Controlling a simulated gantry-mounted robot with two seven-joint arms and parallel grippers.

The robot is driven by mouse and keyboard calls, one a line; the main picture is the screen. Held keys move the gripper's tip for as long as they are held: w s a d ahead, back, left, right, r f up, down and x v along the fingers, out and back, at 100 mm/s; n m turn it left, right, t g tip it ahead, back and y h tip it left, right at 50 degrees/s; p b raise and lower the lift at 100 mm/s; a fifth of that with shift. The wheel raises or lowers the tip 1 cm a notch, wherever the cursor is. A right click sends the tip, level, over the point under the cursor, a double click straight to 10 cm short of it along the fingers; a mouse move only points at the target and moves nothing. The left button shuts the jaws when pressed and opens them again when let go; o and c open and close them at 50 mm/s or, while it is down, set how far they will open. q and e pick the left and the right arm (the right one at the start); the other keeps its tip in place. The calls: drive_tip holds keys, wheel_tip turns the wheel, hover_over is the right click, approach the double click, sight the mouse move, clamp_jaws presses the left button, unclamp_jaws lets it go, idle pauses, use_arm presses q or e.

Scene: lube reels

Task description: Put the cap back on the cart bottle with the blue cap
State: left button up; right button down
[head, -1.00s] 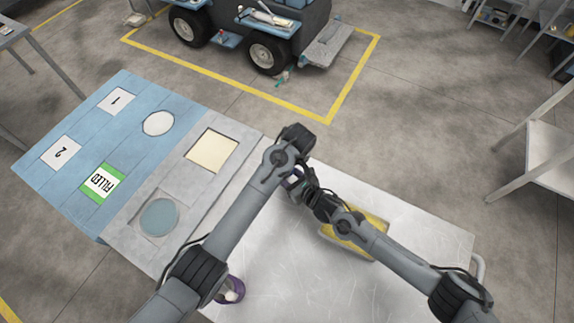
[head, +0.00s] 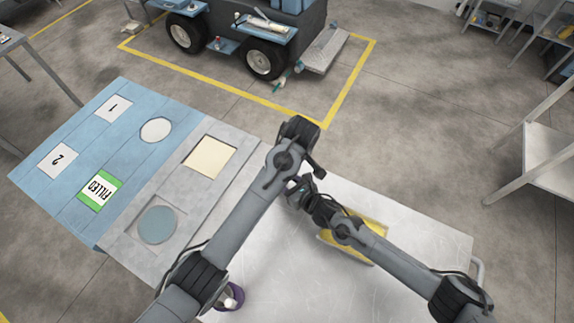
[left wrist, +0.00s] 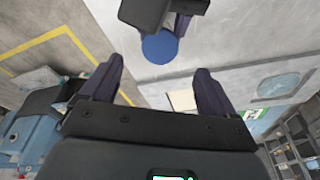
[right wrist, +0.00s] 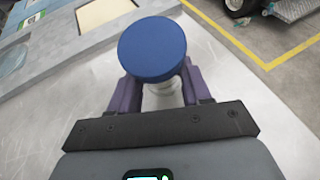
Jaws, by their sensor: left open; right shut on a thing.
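My right gripper (right wrist: 160,88) is shut on a pale, translucent bottle (right wrist: 164,96), mostly hidden below a round blue cap (right wrist: 152,48) in the right wrist view. The cap sits over the bottle's top; I cannot tell whether it is seated. In the left wrist view the blue cap (left wrist: 160,48) shows as a disc beside dark parts of my right gripper. My left gripper (left wrist: 158,78) is open and empty, its fingers apart from the cap, which lies beyond them. In the head view both grippers are close together above the metal cart top (head: 290,270), largely hidden by my arms.
A yellow tray (head: 374,219) lies on the cart under my right arm. A purple cup (head: 233,298) holding something white is by my left arm. At left is a blue board (head: 85,135) with labels 1, 2 and FILLED. A wheeled vehicle (head: 310,25) stands behind.

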use_arm(q)
drive_tip(key=shift+s+d+r+n, duration=0.1)
drive_tip(key=shift+s+r+n, duration=0.05)
drive_tip(key=shift+r+n, duration=0.4)
drive_tip(key=shift+x, duration=4.05)
drive_tip(key=c, duration=1.1)
drive_tip(key=m, duration=0.3)
